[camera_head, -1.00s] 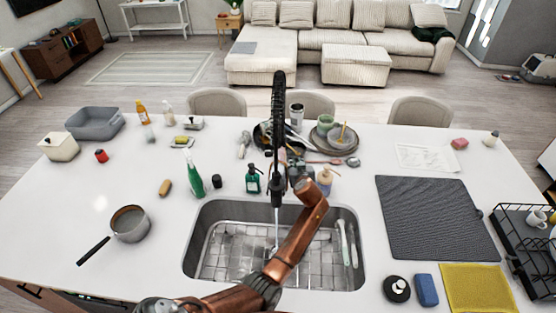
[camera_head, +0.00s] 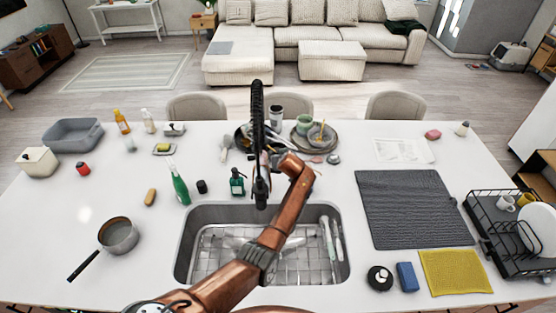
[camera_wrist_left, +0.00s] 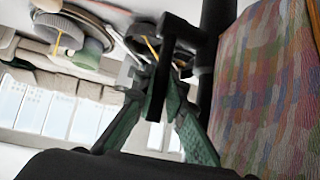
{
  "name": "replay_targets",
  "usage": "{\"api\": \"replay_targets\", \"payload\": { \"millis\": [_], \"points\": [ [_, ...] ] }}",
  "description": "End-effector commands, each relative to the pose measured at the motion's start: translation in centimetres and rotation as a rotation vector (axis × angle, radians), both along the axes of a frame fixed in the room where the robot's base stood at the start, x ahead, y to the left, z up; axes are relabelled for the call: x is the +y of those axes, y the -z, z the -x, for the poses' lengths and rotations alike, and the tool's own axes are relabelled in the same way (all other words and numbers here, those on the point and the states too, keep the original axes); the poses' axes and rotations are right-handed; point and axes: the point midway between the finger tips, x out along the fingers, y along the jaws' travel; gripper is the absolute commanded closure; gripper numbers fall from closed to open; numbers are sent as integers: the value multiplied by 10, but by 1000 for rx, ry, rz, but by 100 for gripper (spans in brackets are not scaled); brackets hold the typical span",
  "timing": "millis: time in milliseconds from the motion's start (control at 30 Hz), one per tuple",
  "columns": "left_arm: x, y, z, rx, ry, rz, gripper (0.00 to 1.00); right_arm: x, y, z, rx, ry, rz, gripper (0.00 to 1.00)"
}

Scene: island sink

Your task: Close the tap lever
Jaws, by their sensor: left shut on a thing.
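The tap (camera_head: 258,130) is tall and black with a coiled spring neck, standing behind the steel sink (camera_head: 185,240). Its spray head (camera_head: 260,192) hangs over the basin. My left arm reaches across the sink from the lower left, and its wrist is just right of the tap. In the left wrist view, the green fingers of my left gripper (camera_wrist_left: 163,85) are closed on a slim black bar (camera_wrist_left: 158,88), which appears to be the tap lever. In the head view, the arm and tap hide the fingers. My right gripper is not in view.
Dishes (camera_head: 305,138) are clustered behind the tap. A green bottle (camera_head: 179,185) and a dark green soap dispenser (camera_head: 237,182) stand left of it. A grey mat (camera_head: 412,210) and dish rack (camera_head: 510,240) lie to the right. A saucepan (camera_head: 118,236) is at left.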

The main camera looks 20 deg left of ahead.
Motion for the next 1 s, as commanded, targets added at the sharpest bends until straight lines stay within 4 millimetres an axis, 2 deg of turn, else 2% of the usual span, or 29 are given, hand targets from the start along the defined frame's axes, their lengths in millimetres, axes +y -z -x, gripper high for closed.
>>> {"api": "replay_targets", "payload": {
  "millis": [67,100,367,733,1000],
  "points": [
    [-1,1,0,2,1,2,100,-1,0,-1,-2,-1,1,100],
    [-1,1,0,1,1,2,88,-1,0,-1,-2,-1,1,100],
    [0,0,0,0,-1,1,71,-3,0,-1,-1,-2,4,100],
    [-2,-3,3,-3,0,0,71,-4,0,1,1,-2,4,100],
    [-21,-30,28,-6,2,1,71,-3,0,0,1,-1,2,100]
  ]
}}
